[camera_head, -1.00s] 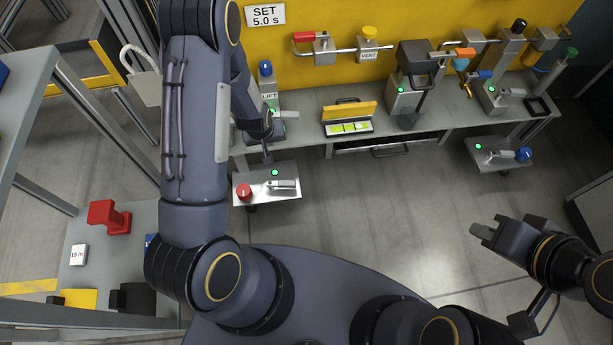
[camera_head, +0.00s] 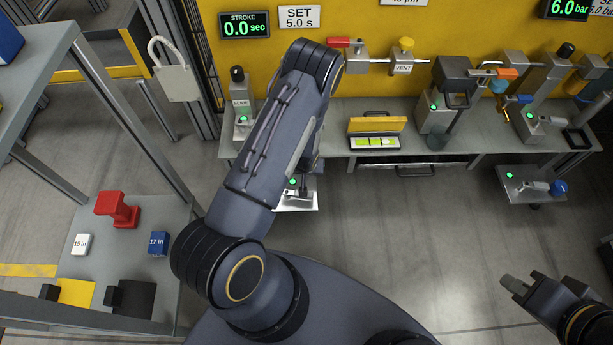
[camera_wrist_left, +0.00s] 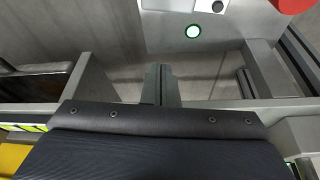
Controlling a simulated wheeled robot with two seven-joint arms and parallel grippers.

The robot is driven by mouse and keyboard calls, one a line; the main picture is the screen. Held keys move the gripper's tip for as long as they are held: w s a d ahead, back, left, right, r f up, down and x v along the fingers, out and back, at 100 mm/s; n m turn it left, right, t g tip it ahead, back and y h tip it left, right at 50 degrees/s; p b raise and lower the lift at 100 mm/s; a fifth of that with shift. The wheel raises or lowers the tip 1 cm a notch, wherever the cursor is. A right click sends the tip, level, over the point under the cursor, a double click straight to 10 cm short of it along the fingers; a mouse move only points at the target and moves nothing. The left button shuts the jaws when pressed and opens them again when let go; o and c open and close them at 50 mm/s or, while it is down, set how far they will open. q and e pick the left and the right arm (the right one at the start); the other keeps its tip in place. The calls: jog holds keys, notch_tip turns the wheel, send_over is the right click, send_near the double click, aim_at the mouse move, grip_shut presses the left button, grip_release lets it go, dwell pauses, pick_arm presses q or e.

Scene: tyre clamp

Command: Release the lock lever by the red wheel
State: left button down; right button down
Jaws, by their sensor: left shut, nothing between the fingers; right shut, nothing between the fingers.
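The small silver plate (camera_head: 300,207) with a green light juts out below the bench, mostly behind my left arm. The red wheel is hidden in the head view. In the left wrist view a red edge, likely the wheel (camera_wrist_left: 293,4), shows at top right, with the plate (camera_wrist_left: 160,32), its green light and a black knob (camera_wrist_left: 218,6). The lock lever is cut off or hidden, so its position cannot be told. My left gripper (camera_wrist_left: 160,85) is shut and empty, apart from the plate in the picture. My right gripper (camera_head: 513,285) is shut and empty over the floor at right.
The grey bench (camera_head: 345,165) carries a yellow box (camera_head: 377,127) and several lever stations. Another small plate (camera_head: 520,190) with a blue wheel (camera_head: 558,187) sits at right. A side table with a red block (camera_head: 117,209) stands at left. The floor between is clear.

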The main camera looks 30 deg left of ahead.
pick_arm(q)
jog(key=b+x, duration=0.3)
jog(key=x, duration=0.5)
jog(key=shift+s+f, duration=0.1)
jog(key=shift+s, duration=0.05)
jog(key=shift+d+f, duration=0.1)
jog(key=shift+f, duration=0.2)
jog(key=shift+s+d+r, duration=0.15)
jog(key=shift+s+d, duration=0.15)
jog(key=shift+s, duration=0.55)
jog(key=shift+s+d+r, duration=0.1)
jog(key=shift+s+d, duration=0.2)
jog(key=shift+s, duration=0.55)
